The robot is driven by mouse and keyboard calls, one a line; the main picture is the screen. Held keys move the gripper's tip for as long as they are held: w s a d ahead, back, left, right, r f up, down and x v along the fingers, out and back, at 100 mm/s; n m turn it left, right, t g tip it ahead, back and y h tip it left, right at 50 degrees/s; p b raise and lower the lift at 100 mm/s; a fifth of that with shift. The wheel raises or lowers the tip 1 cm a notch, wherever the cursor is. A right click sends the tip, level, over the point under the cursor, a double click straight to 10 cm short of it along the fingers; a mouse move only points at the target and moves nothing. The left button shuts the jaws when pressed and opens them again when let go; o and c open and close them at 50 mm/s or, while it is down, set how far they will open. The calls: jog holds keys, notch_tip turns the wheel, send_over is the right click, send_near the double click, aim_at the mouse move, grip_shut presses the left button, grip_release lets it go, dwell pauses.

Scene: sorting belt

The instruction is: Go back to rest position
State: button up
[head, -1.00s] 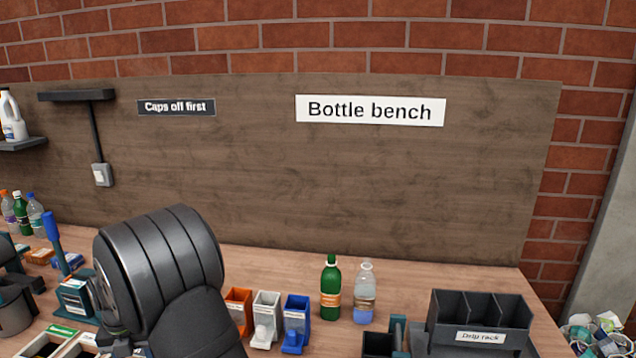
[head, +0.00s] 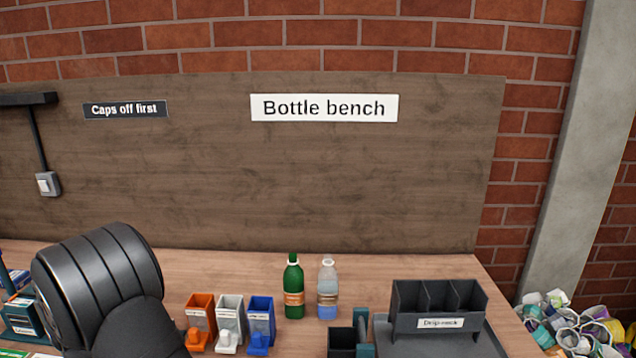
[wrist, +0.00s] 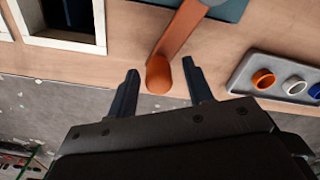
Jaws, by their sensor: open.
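My gripper (wrist: 160,88) shows in the wrist view with its two dark fingers apart and nothing between them. It is above the front edge of the wooden bench. The rounded end of an orange bar (wrist: 160,75) shows just beyond the gap between the fingertips; I cannot tell how far below them it is. In the head view my dark arm covers the lower left, and the gripper itself is out of that view.
A grey tray (wrist: 238,82) with orange, white and blue rings lies at right in the wrist view. A green bottle (head: 294,288) and a clear bottle (head: 327,290) stand upright on the bench (head: 200,270). A drip rack (head: 405,322) and a heap of waste (head: 575,330) are to the right.

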notch_tip(320, 180, up, 16)
notch_tip(320, 180, down, 17)
jog(key=shift+w+a+r+m, duration=0.1)
jog(key=shift+w+a+m, duration=0.1)
jog(key=shift+a+m, duration=0.35)
jog(key=shift+w+a+r+m, duration=0.1)
jog(key=shift+w+a+m, duration=0.15)
jog(key=shift+m, duration=0.4)
dwell(0.9)
